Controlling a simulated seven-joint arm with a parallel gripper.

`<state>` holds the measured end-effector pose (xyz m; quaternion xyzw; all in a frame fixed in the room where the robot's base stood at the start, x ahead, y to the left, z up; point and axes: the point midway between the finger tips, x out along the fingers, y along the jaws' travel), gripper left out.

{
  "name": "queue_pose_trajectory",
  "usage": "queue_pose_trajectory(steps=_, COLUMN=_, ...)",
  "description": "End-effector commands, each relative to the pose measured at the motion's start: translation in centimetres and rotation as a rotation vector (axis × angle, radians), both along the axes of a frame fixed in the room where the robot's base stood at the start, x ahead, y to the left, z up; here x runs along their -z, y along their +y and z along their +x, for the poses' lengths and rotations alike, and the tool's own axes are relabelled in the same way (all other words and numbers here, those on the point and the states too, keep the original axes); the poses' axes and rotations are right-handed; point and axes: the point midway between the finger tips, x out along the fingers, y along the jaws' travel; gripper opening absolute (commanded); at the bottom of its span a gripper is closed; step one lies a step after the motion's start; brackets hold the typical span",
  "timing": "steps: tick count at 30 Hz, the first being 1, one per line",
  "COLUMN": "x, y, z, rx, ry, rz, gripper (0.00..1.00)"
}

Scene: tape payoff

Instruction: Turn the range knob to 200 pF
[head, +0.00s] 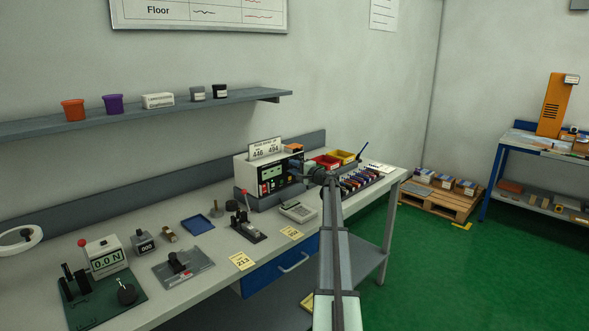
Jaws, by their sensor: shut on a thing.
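The meter (252,172), a pale box with a green display (271,173) and a dark front panel, stands on the bench under a card reading 446 and 494. My gripper (296,171) is at the right part of its front panel, shut on what appears to be the range knob. The knob itself is hidden by the gripper and too small to make out. Its pointer and the range markings, including 200 pF, cannot be read from here.
Red and yellow bins (342,156) and a rack of coloured parts (362,179) are right of my gripper. A calculator-like device (298,212) and a red-knobbed lever fixture (245,222) stand in front of the meter. A shelf (150,116) runs above.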

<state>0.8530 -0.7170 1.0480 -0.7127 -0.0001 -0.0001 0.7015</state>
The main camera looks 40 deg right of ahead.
Motion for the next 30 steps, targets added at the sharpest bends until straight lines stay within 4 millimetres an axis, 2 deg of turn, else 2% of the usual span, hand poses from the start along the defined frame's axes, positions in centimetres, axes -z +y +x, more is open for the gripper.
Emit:
queue_pose_trajectory(steps=4, x=0.0, y=0.0, z=0.0, rx=0.0, ry=0.001, rz=-0.001, gripper=0.02)
queue_pose_trajectory(steps=5, x=0.0, y=0.0, z=0.0, rx=0.0, ry=0.001, rz=-0.001, gripper=0.34)
queue_pose_trajectory(steps=12, x=0.0, y=0.0, z=0.0, rx=0.0, ry=0.001, rz=0.0, gripper=0.57)
queue_pose_trajectory(steps=22, x=0.0, y=0.0, z=-0.5, rx=0.0, ry=0.0, rz=0.001, gripper=0.57)
queue_pose_trajectory(steps=26, x=0.0, y=0.1, z=-1.9, rx=0.001, ry=0.0, rz=0.001, gripper=0.57)
queue_pose_trajectory(steps=30, x=0.0, y=0.2, z=-4.4, rx=0.002, ry=0.0, rz=0.001, gripper=0.57)
